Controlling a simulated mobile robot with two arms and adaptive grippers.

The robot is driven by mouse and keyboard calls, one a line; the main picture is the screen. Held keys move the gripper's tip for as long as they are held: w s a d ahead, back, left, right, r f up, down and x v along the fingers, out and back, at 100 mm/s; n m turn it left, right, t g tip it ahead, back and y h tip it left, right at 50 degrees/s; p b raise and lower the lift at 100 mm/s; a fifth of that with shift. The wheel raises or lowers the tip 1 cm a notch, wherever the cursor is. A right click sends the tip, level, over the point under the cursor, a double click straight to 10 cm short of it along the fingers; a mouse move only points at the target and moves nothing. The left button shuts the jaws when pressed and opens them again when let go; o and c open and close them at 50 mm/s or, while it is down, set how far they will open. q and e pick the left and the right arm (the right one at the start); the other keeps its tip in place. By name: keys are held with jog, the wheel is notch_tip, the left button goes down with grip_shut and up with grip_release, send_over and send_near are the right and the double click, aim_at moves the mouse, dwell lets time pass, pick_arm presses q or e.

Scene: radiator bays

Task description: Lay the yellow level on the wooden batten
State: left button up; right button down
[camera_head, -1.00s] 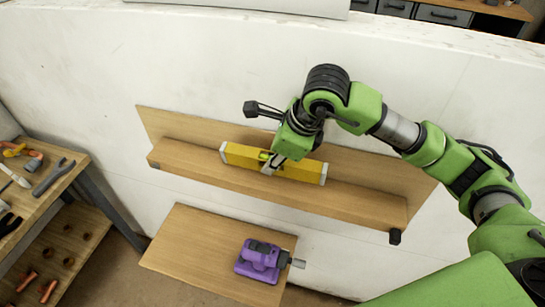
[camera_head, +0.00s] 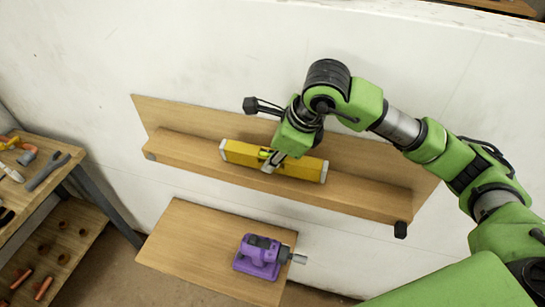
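The yellow level (camera_head: 305,167) has pale end caps. It lies lengthwise along the wooden batten (camera_head: 370,197), a long wood ledge against the white wall, and appears to rest on it. My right gripper (camera_head: 270,164) comes down from above onto the middle of the level. Its fingers are at the level and partly hidden by the wrist. It appears shut on the level, though I cannot see both fingertips clearly. My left gripper is not in view.
A lower wooden board (camera_head: 190,237) bears a purple tool (camera_head: 258,257) below the batten. A workbench (camera_head: 40,195) with hand tools and a lower shelf stands at the left. The wall (camera_head: 110,60) above the batten is bare.

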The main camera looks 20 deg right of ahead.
jog(key=shift+f+b, duration=0.65)
jog(key=shift+b, duration=0.2)
dwell(0.9)
jog(key=c, duration=1.7)
grip_release()
